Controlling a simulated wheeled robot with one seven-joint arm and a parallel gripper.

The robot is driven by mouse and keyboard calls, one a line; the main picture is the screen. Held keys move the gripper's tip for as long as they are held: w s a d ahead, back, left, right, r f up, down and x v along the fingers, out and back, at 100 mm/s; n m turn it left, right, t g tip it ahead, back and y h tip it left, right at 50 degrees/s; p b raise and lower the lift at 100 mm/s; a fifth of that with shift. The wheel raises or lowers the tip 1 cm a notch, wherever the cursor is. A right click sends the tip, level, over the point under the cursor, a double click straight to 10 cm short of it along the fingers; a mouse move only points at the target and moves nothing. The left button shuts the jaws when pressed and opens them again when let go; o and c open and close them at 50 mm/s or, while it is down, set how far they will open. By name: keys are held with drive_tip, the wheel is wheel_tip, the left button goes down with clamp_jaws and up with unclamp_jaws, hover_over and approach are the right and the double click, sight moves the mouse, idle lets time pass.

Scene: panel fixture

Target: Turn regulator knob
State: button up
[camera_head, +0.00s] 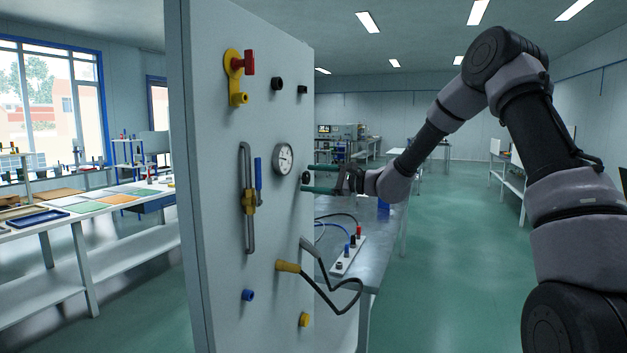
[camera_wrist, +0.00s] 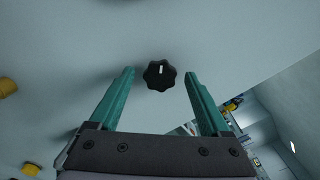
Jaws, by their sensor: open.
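The regulator knob (camera_wrist: 160,75) is black and lobed, with a white pointer mark, and sits on the grey panel (camera_head: 240,315). In the wrist view it lies between and just beyond the tips of my gripper (camera_wrist: 159,73). The two green fingers are apart, one on each side, and a gap shows between each finger and the knob. In the head view my gripper (camera_head: 306,180) reaches the panel from the right, beside the round gauge (camera_head: 283,159). A small dark part of the knob (camera_head: 305,174) shows between the fingertips there.
The panel also carries a red-handled yellow valve (camera_head: 248,62), a blue-handled lever (camera_head: 259,176), a yellow plug (camera_head: 288,266) with a black cable, and a blue fitting (camera_head: 248,295). A metal table (camera_head: 375,230) stands behind the panel. Green floor (camera_head: 440,290) is clear at right.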

clamp_jaws()
drive_tip(key=shift+m, duration=0.4)
